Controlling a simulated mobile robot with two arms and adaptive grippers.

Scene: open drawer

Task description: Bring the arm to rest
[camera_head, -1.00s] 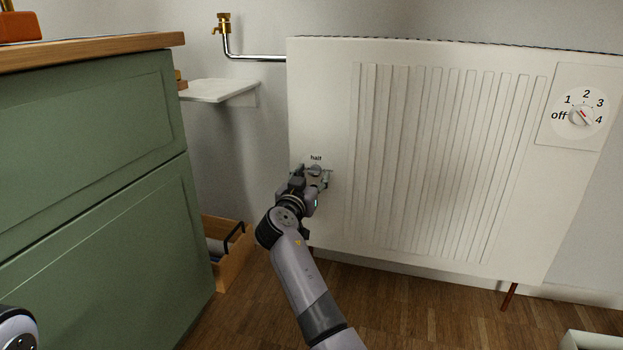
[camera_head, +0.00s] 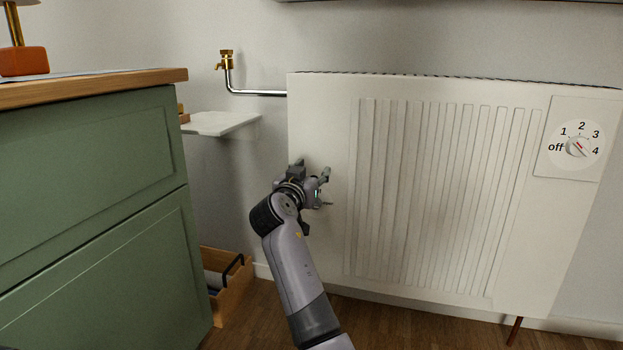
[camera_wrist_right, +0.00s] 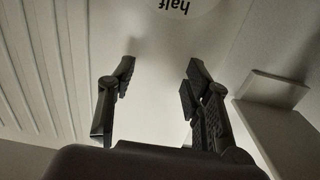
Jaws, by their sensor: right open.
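My right arm (camera_head: 293,265) reaches up from the bottom of the head view. A round pale plate (camera_wrist_right: 192,8) with the word "half", upside down, is cut by the top edge there. In the head view the gripper and wrist hide this label. My left gripper is out of view.
A green cabinet (camera_head: 90,190) with a wooden top (camera_head: 110,88) stands at left. A white wall shelf (camera_head: 222,122) and a pipe with a brass valve (camera_head: 226,62) are behind. An open wooden drawer (camera_head: 232,288) is low beside the cabinet. A dial (camera_head: 577,147) is at right.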

